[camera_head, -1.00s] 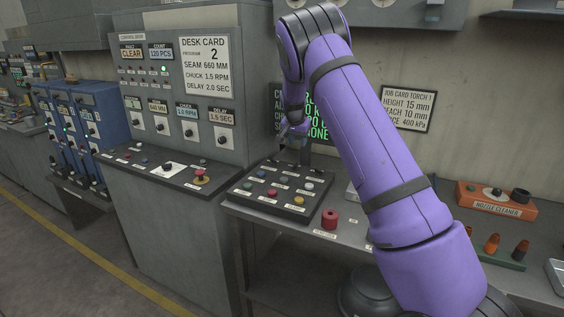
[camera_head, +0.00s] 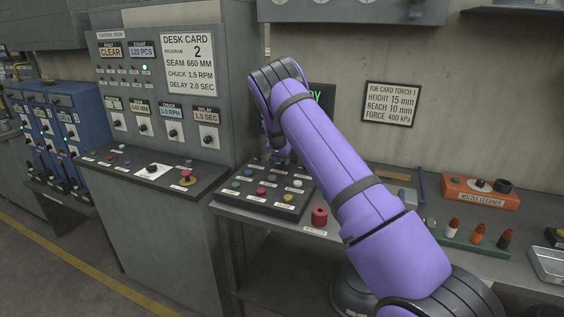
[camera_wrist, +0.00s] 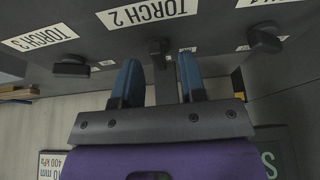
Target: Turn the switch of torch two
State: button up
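The wrist view shows the torch two switch (camera_wrist: 157,47), a dark knob beside the white label TORCH 2 (camera_wrist: 150,13), which appears upside down. My gripper (camera_wrist: 159,65) has two blue fingers standing apart, with nothing between them that I can see gripped. The knob lies just beyond the fingertips, roughly centred between them; I cannot tell whether they touch it. In the head view my arm hides the switch, and my gripper is mostly hidden behind the arm's far end.
Neighbouring knobs stand at left (camera_wrist: 70,67) and right (camera_wrist: 264,40) in the wrist view. In the head view, a button panel (camera_head: 240,197) and a red cylinder (camera_head: 319,216) are on the bench. The nozzle cleaner (camera_head: 481,192) stands at right.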

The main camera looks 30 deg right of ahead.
jog(key=shift+w+d+f, duration=0.15)
jog(key=shift+f, duration=0.35)
grip_shut()
jog(key=shift+n, duration=0.4)
jog(key=n, duration=0.1)
jog(key=n+y, duration=0.1)
jog(key=n, duration=0.1)
jog(key=n+t, duration=0.1)
jog(key=shift+d+n+y, duration=0.25)
jog(key=shift+n+y, duration=0.15)
jog(key=n+y, duration=0.1)
jog(key=n, duration=0.2)
jog(key=n+y, duration=0.1)
jog(key=n, duration=0.2)
jog(key=shift+t, duration=0.4)
jog(key=shift+s+n, duration=0.2)
jog(key=shift+n, duration=0.1)
